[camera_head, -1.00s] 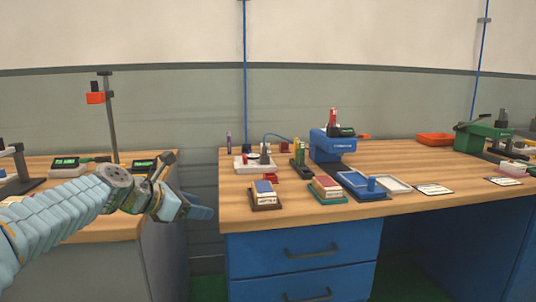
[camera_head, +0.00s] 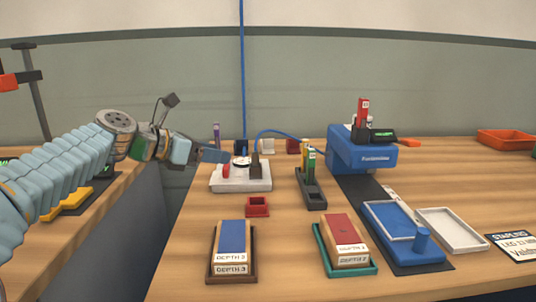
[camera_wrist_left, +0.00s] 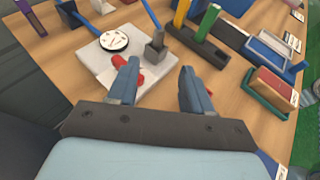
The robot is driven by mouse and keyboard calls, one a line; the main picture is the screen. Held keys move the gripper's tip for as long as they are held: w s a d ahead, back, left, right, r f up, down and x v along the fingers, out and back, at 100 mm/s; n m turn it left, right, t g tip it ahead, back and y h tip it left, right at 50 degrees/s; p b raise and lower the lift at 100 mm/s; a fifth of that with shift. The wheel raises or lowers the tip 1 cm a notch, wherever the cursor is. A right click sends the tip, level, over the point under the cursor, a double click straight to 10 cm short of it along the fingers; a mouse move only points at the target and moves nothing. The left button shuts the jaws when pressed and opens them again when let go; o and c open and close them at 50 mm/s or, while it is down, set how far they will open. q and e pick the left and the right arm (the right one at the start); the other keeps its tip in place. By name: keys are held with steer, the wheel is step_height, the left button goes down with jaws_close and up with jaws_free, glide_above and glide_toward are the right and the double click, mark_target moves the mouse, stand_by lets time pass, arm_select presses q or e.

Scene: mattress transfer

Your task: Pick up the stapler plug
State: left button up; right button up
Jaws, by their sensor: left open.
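A dark grey plug (camera_head: 255,166) stands upright on a white block (camera_head: 242,184) at the left of the workbench; I take it to be the stapler plug. A blue cable (camera_head: 275,132) arches from near it toward the blue stapler (camera_head: 362,152). In the left wrist view the plug (camera_wrist_left: 155,48) is ahead of the fingers, beyond the fingertips. My left gripper (camera_head: 214,155) is at the block's upper left, apart from the plug. In the left wrist view the left gripper (camera_wrist_left: 158,74) is open and empty. My right gripper is not in view.
A red switch (camera_head: 226,171) and round dial (camera_head: 242,161) are on the white block. A small red tray (camera_head: 257,207) lies before it. A dark holder (camera_head: 310,190) with coloured sticks stands to its right. Blue and red blocks sit in front. A gap separates the left bench.

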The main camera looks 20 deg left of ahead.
arm_select(q)
glide_toward(260, 163)
steer(key=w+d, duration=0.1)
steer(key=w, duration=0.2)
steer(key=shift+d+f+b, duration=0.1)
steer(key=shift+d+b, duration=0.3)
steer(key=x, duration=0.5)
steer(key=shift+w+d+r, duration=0.2)
steer(key=shift+w+d, duration=0.05)
steer(key=shift+w, duration=0.15)
steer(key=shift+c, duration=0.2)
jaws_close()
